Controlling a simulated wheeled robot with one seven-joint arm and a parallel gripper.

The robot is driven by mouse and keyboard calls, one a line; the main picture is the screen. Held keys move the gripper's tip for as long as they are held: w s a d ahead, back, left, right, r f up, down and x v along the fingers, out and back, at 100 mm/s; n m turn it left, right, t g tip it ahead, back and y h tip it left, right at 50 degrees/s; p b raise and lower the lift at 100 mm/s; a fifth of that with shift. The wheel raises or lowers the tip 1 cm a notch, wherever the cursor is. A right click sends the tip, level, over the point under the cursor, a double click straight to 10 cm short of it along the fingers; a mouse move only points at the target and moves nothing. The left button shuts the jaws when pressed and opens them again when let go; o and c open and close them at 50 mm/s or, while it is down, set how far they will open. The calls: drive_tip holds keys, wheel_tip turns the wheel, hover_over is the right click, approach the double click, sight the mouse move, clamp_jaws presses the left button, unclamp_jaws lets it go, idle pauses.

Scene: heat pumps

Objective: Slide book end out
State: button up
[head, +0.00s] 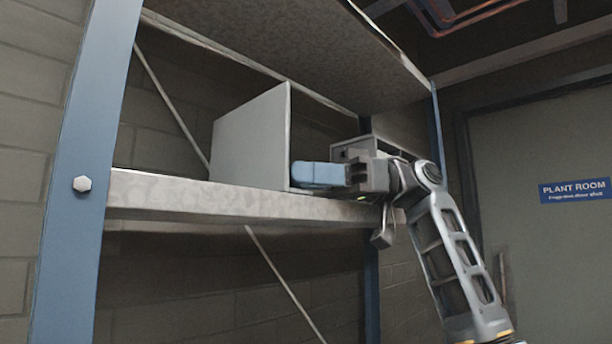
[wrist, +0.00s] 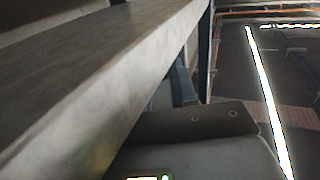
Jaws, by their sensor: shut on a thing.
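On the shelf in the head view stands an upright grey panel (head: 252,140), which looks like the book end. A blue, rounded piece (head: 320,174) sits low against its right edge, just above the shelf's front. My gripper (head: 352,174) reaches in from the right, its dark fingers shut on the right end of the blue piece. I cannot tell whether the blue piece is part of the grey panel. The wrist view shows my gripper's housing (wrist: 190,155) close beside the shelf edge; the fingertips and the held piece are not visible there.
The shelf board (head: 160,195) has a thick front edge, which also runs close along the left of the wrist view (wrist: 110,75). A grey box (head: 395,137) stands behind my gripper. A blue post (head: 85,150) is at left. Another board (head: 290,40) hangs above.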

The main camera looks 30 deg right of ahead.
clamp_jaws()
drive_tip(key=shift+d, duration=0.1)
drive_tip(key=d, duration=0.1)
drive_tip(key=w+d, duration=0.1)
drive_tip(key=d, duration=0.1)
drive_tip(key=shift+w+d+p, duration=0.1)
drive_tip(key=shift+d+p, duration=0.15)
drive_tip(key=shift+p, duration=0.1)
drive_tip(key=o, duration=0.8)
unclamp_jaws()
drive_tip(key=shift+a, duration=0.1)
drive_tip(key=shift+c, duration=0.2)
